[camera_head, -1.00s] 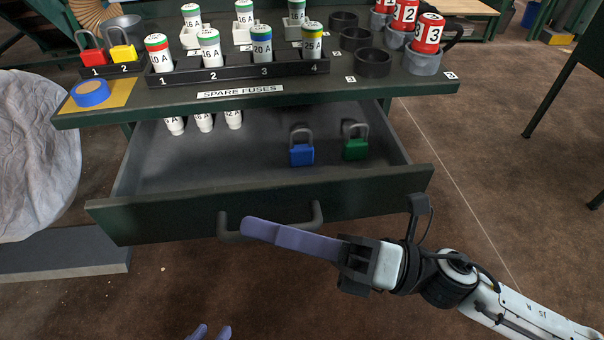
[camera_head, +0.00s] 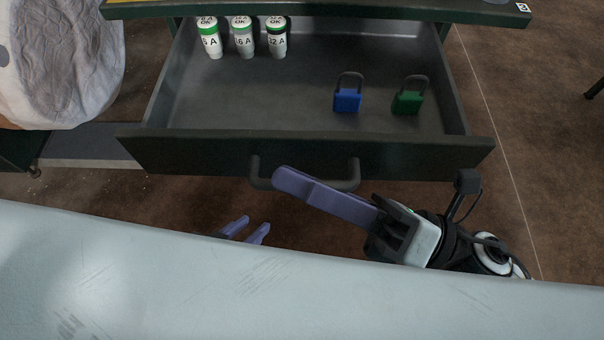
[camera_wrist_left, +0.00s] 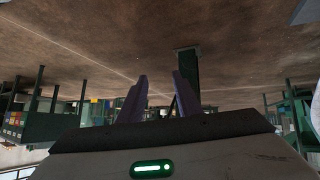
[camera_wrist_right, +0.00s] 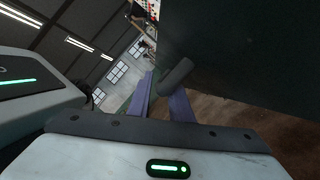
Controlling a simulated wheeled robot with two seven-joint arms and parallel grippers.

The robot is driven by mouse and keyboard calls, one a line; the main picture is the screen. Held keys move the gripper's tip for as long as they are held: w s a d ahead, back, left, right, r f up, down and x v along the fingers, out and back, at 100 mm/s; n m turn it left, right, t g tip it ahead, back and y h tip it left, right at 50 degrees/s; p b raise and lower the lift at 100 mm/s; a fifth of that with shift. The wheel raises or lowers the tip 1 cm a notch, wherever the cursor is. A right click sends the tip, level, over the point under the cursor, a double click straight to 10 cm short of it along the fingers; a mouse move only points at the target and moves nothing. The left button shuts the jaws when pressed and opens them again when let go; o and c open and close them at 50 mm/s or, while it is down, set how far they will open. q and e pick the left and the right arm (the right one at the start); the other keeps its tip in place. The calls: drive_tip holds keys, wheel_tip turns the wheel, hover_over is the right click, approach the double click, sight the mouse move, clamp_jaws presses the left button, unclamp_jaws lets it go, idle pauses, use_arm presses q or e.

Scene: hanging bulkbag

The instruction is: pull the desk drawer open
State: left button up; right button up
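The desk drawer (camera_head: 300,155) is pulled out, with its inside showing in the head view. Its dark bar handle (camera_head: 262,178) is on the front face and also shows in the right wrist view (camera_wrist_right: 176,76). My right gripper (camera_head: 290,180) is at the handle, its purple fingers crossing the bar at a slant. In the right wrist view the bar lies between the fingers, which appear shut on it. My left gripper (camera_head: 249,230) is below the drawer front, apart from it. In the left wrist view its fingers (camera_wrist_left: 158,90) are apart with nothing between them.
The drawer holds three fuses (camera_head: 243,40) at back left, a blue padlock (camera_head: 347,99) and a green padlock (camera_head: 408,101). The desk top's edge (camera_head: 330,10) is above. A pale cloth-like bag (camera_head: 65,70) hangs at left.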

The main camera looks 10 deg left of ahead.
idle(0.4)
drive_tip(key=shift+d+f, duration=0.1)
drive_tip(key=shift+d, duration=0.2)
use_arm(q)
drive_tip(key=shift+d+f+b, duration=0.1)
drive_tip(key=shift+f+b, duration=0.1)
drive_tip(key=shift+b, duration=0.55)
use_arm(e)
drive_tip(key=v, duration=0.9)
drive_tip(key=shift+d, duration=0.35)
use_arm(q)
drive_tip(key=shift+f, duration=0.1)
use_arm(e)
drive_tip(key=shift+s, duration=0.15)
use_arm(q)
drive_tip(key=shift+s, duration=0.1)
use_arm(e)
drive_tip(key=shift+s, duration=0.1)
